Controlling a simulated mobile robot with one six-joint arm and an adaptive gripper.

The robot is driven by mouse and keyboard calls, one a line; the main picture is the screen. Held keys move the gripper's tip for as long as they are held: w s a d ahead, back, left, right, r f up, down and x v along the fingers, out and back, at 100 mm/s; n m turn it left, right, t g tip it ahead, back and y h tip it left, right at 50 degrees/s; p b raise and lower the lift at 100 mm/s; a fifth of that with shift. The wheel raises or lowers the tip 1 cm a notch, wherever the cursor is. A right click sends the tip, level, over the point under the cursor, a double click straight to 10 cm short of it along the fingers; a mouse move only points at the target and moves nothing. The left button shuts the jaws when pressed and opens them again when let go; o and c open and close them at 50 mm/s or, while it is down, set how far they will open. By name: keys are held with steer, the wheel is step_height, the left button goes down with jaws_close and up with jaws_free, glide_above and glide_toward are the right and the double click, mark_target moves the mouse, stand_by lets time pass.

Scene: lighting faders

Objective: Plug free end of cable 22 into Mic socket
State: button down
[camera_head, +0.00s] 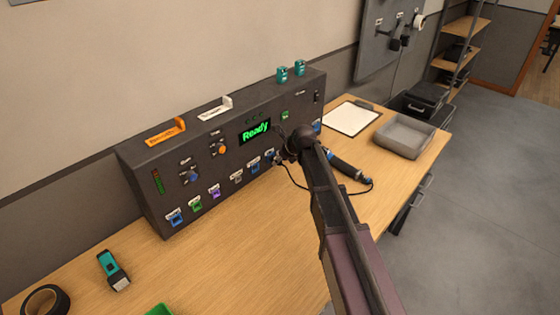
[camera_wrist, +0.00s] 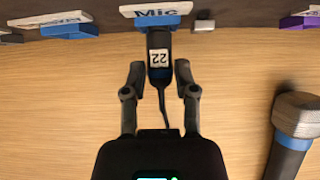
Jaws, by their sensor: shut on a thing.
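In the wrist view the black plug of cable 22 (camera_wrist: 159,75), with a white "22" label, lies between the fingers of my gripper (camera_wrist: 160,88), which is shut on it. The plug points at the blue socket under the "Mic" label (camera_wrist: 156,12). Its front end meets or overlaps the socket's edge; I cannot tell how deep it sits. The thin cable runs back from the plug towards my wrist. In the head view my gripper (camera_head: 292,148) is at the right part of the dark console's front (camera_head: 232,165), and hides the plug and Mic socket.
A microphone (camera_head: 348,167) lies on the wooden table right of my gripper; it also shows in the wrist view (camera_wrist: 291,135). Other coloured sockets line the console's lower edge. A clipboard (camera_head: 350,118) and grey tray (camera_head: 404,136) lie at the right.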

steer(key=shift+w+a+r, duration=0.1)
steer(key=shift+w+a, duration=0.1)
steer(key=shift+c, duration=1.5)
jaws_free()
steer(key=shift+s+d, duration=0.1)
steer(key=shift+s+d, duration=0.15)
